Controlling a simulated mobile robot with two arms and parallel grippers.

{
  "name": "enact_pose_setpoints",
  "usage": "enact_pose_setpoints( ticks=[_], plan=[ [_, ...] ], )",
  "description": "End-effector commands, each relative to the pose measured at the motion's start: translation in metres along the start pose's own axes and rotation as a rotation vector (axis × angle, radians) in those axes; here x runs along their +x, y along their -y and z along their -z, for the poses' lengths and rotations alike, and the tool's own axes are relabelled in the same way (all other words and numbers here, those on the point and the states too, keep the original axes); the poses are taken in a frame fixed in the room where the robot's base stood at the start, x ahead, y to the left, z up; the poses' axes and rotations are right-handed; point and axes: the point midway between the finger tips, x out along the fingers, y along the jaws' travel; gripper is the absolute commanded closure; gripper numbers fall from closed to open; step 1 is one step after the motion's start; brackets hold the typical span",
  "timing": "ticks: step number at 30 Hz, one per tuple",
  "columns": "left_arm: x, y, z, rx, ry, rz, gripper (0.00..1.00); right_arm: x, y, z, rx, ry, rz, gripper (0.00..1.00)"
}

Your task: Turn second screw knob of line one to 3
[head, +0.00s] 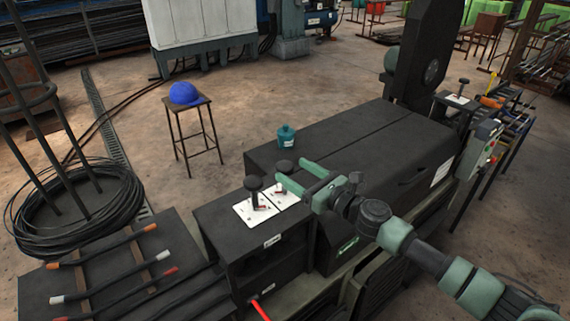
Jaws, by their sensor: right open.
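Two black screw knobs stand on the dark box in the middle: a left knob (254,183) and a right knob (285,166). Each rises above a white dial plate, the left plate (243,212) and the right plate (288,199), with small red marks; the figures are too small to read. My right gripper (290,171) reaches in from the right with green fingers pointing left. It is open and its fingertips are close to the right knob; I cannot tell whether they touch it. The gripper partly hides the right plate. My left gripper is out of view.
A long dark machine cover (350,140) lies behind the arm, with a teal container (286,137) on it. A wire coil (75,215) and rods on a rack fill the left.

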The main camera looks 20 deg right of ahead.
Motion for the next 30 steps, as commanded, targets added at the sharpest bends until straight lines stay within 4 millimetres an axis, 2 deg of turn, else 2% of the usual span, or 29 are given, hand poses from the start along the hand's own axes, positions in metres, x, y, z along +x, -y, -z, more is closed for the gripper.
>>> enact_pose_setpoints(
  ticks=[3, 7, 18, 20, 25, 30],
  plan=[
    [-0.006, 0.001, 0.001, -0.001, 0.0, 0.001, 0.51, 0.021, -0.001, -0.003, 0.0, 0.002, -0.001, 0.31],
    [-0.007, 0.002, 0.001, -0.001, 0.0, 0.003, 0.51, 0.035, -0.001, -0.001, 0.0, 0.0, -0.002, 0.31],
    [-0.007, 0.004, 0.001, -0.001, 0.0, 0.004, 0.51, 0.041, -0.001, 0.0, -0.003, -0.001, -0.003, 0.31],
    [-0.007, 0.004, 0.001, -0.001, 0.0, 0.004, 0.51, 0.041, -0.001, 0.0, -0.003, -0.001, -0.003, 0.45],
    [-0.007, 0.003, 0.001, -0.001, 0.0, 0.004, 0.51, 0.041, -0.001, 0.0, -0.003, -0.001, -0.003, 0.93],
    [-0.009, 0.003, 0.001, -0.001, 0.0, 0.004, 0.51, 0.041, -0.002, -0.001, -0.002, 0.0, 0.004, 0.94]
  ],
)
